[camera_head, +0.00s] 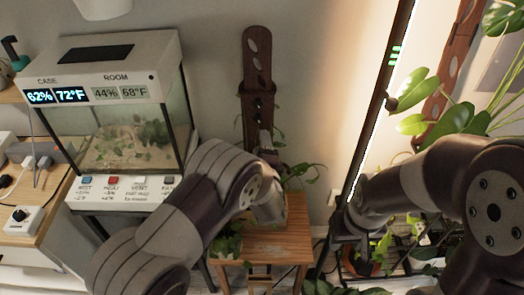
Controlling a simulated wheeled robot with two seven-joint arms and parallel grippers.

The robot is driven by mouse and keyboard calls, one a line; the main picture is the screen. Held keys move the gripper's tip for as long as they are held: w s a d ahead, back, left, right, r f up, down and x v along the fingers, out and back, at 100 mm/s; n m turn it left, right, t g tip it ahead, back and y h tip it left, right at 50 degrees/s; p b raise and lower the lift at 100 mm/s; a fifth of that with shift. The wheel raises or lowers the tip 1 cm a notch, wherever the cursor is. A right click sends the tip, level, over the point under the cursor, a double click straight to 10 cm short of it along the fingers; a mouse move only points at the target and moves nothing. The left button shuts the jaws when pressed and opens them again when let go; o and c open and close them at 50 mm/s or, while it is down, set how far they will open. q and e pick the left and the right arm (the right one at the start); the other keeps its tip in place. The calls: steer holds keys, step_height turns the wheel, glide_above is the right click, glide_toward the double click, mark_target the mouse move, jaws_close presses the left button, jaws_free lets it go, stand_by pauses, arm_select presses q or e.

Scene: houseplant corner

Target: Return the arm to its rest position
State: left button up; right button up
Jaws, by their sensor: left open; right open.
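My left arm comes in from the lower left and bends over the small wooden table (285,243). My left gripper (265,143) shows in part beyond the forearm, in front of the dark wooden board with holes (257,75); it is open and no held thing is visible. My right arm comes in from the right. My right gripper (345,228) points left and down by the foot of the lit upright bar (378,115); it is open, with nothing visible between its fingers. My arms hide parts of the table and the plants.
A glass case (130,140) with a display and labelled buttons stands at left, beside a wooden bench (45,215) with plugs and a dial box. A potted plant (228,240) is on the small table. Leafy plants (420,105) crowd the right side around my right arm.

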arm_select(q)
steer(key=shift+s, duration=0.9)
